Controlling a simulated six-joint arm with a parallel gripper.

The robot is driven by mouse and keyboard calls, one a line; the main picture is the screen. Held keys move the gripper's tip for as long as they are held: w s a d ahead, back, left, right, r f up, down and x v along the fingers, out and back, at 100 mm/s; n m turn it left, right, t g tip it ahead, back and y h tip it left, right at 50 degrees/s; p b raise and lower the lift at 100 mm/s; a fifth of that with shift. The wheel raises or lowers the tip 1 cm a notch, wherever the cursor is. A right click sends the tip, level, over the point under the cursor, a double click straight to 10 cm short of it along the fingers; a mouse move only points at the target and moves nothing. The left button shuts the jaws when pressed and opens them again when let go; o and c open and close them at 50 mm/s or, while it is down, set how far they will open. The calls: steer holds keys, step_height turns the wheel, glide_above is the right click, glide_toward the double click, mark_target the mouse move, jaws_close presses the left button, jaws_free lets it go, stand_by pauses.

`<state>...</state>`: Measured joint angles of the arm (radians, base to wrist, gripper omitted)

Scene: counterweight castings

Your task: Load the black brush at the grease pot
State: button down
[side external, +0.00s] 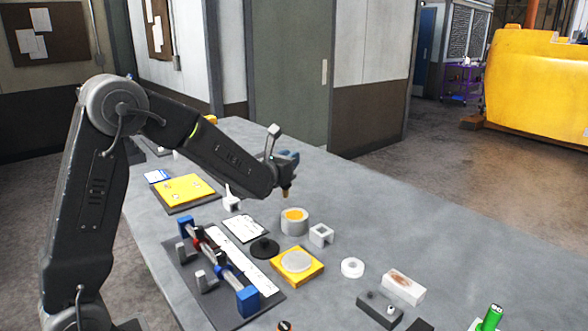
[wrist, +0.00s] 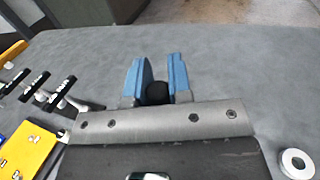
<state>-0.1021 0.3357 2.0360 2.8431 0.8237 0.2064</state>
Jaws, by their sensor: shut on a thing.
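My gripper (side external: 288,158) has blue fingers and is above the bench, over the grease pot. In the wrist view the fingers (wrist: 158,75) are shut on the black brush (wrist: 157,93), whose dark handle shows between them. In the side view the brush's tan tip (side external: 285,192) points down below the gripper. The grease pot (side external: 294,228) is a short grey cylinder with orange grease at its top. The brush tip appears above the pot's rim, apart from it. The pot is not visible in the wrist view.
A hollow white block (side external: 320,236), a yellow block (side external: 309,277) with a grey disc, and a black disc (side external: 264,248) stand near the pot. A fixture with blue clamps (side external: 247,301) lies front left. A white ring (side external: 352,268) is to the right. The bench's far right is clear.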

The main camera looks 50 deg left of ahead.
steer(key=w+f, duration=0.3)
steer(key=f, duration=0.2)
steer(key=shift+f, duration=0.4)
steer(key=shift+d+f, duration=0.1)
steer(key=shift+f, duration=0.45)
stand_by(1.6)
step_height(320, 180, up, 7)
stand_by(1.0)
stand_by(0.5)
